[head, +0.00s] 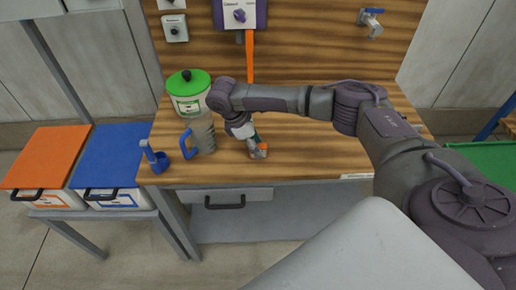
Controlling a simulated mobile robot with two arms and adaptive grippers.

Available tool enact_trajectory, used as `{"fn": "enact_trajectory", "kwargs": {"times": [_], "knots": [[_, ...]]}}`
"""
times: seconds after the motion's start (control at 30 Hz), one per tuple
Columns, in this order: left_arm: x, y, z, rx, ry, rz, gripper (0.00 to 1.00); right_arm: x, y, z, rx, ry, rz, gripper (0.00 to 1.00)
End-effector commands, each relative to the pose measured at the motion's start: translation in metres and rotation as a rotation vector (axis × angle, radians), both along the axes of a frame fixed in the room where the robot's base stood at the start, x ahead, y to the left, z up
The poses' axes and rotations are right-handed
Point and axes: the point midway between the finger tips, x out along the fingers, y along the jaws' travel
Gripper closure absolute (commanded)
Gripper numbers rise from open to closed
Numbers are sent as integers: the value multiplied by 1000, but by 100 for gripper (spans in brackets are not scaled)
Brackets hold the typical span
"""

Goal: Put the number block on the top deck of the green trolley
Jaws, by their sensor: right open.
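My right gripper (256,148) reaches down to the wooden bench top near its front edge, with its jaws open. A small orange and white piece (262,147) shows at its fingertips. It is too small and too covered by the fingers for me to tell whether this is the number block. No other number block stands out. The green trolley (495,158) shows only in part at the right edge, behind my right arm; its green top deck looks bare where visible. My left gripper is out of view.
Orange (45,155) and blue (110,155) lidded boxes sit on a side stand. A wall panel with a purple controller (239,14) rises behind.

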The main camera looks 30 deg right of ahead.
Motion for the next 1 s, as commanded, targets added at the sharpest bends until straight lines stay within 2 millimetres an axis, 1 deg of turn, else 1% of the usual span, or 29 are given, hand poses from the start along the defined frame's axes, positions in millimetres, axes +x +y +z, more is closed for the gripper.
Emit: {"fn": "enact_trajectory", "kwargs": {"times": [0.03,0.13,0.37,0.4,0.67,0.7,1.0], "knots": [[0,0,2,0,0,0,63,-2,-3,-5,-1,1,-1,48],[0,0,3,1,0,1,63,-3,-5,-12,0,-1,0,48],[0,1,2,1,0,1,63,-3,-5,-14,0,-1,0,48],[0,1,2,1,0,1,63,-3,-5,-14,0,-1,0,55],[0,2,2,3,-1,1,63,-3,-5,-14,0,-1,0,98],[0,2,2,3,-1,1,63,-3,-5,-14,0,-1,0,100],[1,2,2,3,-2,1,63,-2,-5,-12,1,-3,1,100]]}}
